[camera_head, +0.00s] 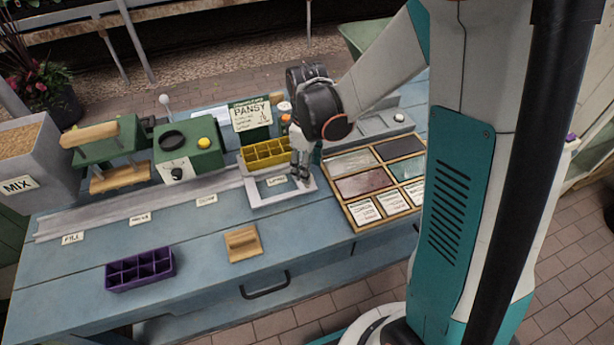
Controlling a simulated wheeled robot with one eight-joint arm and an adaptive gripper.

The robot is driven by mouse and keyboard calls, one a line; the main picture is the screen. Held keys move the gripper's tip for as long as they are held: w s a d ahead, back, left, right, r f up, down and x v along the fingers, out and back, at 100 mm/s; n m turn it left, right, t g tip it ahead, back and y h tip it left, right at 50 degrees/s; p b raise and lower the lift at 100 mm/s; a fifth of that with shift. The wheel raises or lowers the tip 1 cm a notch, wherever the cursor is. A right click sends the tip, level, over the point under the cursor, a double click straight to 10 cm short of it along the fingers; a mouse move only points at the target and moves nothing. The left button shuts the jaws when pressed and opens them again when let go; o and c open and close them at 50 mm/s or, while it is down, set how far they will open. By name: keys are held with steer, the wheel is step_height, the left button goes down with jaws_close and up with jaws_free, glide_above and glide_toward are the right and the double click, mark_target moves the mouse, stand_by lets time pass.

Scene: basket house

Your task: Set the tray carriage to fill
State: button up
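The tray carriage (262,201) is a pale, flat frame at the right end of a grey rail (110,220) along the blue bench. No tray sits in it. Labels stand along the rail's front edge; the leftmost, at the far end from the carriage, reads FILL (72,239). Two more labels, too small to read surely, stand between (140,218). My gripper (302,178) points down at the carriage's right side. I cannot tell whether it touches the carriage, and its fingers are too small to show whether they are open.
A yellow celled tray (267,154) stands just behind the carriage, below a PANSY card (250,113). A green machine (188,150) and a MIX bin (40,160) stand behind the rail. A purple tray (140,268) and wooden block (243,243) lie in front. A seed case (352,215) is right.

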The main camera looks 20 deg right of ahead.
steer(key=shift+f+b, duration=0.45)
steer(key=shift+f, duration=1.3)
jaws_close()
